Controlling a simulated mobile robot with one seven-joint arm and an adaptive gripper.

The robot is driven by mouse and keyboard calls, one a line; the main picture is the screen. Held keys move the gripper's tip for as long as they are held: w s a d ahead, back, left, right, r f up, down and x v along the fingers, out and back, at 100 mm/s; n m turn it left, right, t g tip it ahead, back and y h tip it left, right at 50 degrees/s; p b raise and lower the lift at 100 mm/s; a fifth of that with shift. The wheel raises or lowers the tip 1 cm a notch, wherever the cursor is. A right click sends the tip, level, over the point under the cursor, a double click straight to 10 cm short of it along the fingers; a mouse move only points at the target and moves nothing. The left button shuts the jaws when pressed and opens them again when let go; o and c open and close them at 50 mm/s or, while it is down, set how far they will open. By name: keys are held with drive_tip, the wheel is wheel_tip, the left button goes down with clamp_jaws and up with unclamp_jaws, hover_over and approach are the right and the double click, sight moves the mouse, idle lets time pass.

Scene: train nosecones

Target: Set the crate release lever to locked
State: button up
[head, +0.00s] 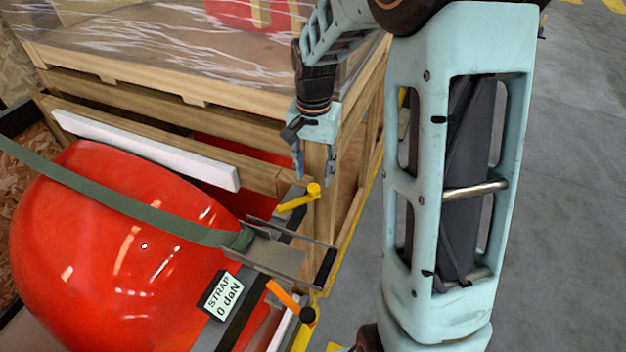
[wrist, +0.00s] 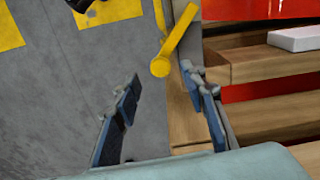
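A yellow lever (head: 298,198) sits on the wooden crate's (head: 160,140) corner in the head view. Its round end is at the right and its arm points left and slightly down. The yellow lever also shows in the wrist view (wrist: 177,42), just beyond the fingertips. An orange lever (head: 285,295) with a black knob is lower, beside the strap ratchet. No label shows which one is the release lever. My gripper (head: 313,172) points down above the yellow lever, open and empty. In the wrist view its fingers (wrist: 162,84) are spread, apart from the lever.
A red nosecone (head: 120,235) lies under a green strap (head: 120,205) with a metal ratchet (head: 280,255). A display (head: 221,296) reads "STRAP 0 daN". A white bar (head: 145,148) runs along the crate. Grey floor (head: 575,200) is clear at the right.

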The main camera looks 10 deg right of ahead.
sight(314, 187)
drive_tip(key=shift+f, duration=1.9)
clamp_jaws()
